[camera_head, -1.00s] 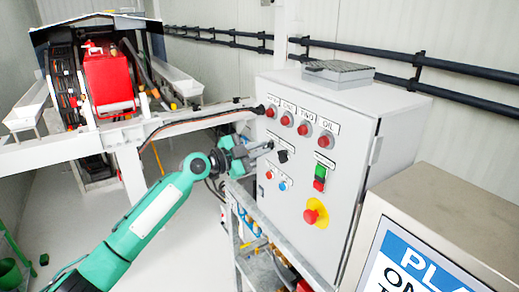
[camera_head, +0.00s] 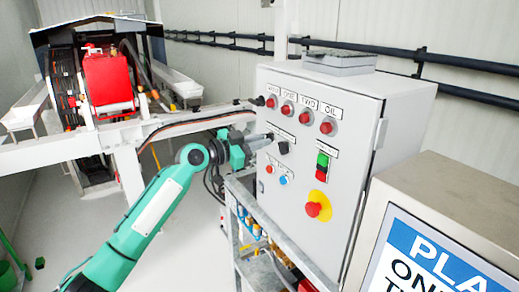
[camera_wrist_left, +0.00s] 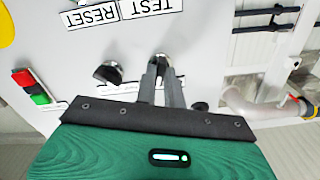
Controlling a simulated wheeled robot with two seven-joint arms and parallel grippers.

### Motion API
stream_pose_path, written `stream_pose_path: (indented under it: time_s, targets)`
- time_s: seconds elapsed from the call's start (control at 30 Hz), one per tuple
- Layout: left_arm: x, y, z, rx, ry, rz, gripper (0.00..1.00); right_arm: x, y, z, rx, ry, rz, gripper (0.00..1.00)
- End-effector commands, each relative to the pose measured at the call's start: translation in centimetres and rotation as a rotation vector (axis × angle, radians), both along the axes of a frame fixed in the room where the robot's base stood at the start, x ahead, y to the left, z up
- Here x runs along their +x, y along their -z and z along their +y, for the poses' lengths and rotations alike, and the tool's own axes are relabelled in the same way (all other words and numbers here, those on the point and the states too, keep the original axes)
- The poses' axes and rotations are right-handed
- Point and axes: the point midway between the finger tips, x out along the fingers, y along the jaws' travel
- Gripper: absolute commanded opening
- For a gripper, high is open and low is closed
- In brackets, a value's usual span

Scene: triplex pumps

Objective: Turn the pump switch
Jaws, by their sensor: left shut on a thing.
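The pump control panel (camera_head: 300,200) is a light grey cabinet with a sloping front. Two dark rotary switches sit side by side under the row of red lamps. My left gripper (camera_head: 268,138) reaches the left switch from the left. In the left wrist view the gripper (camera_wrist_left: 161,70) has its two narrow fingers shut on that switch (camera_wrist_left: 161,58), which they largely cover. The other black switch (camera_head: 284,148) is free, just right of the fingers, and also shows in the left wrist view (camera_wrist_left: 107,72). My right gripper is not in view.
A green and red button pair (camera_head: 322,164) and a red emergency knob on a yellow disc (camera_head: 317,206) are right of the switches. Small red and blue buttons (camera_head: 283,180) lie below. A metal-framed sign (camera_head: 440,200) stands at right; a white beam (camera_head: 60,155) runs behind my arm.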

Motion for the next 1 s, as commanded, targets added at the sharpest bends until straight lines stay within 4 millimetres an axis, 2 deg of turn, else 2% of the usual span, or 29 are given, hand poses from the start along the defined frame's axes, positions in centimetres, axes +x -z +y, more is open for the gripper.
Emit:
stream_pose_path:
  time_s: [0.1, 0.4, 1.0]
  targets:
    - [0.0, 0.2, 0.0, -0.067, 0.001, 0.089, 0.00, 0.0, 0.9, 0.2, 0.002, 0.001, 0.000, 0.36]
    - [0.0, 0.0, -0.1, -0.234, 0.001, 0.321, 0.00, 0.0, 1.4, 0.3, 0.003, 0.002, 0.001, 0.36]
    - [0.1, -0.2, 0.0, -0.542, 0.000, 0.743, 0.00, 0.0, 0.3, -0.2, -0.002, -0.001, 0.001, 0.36]
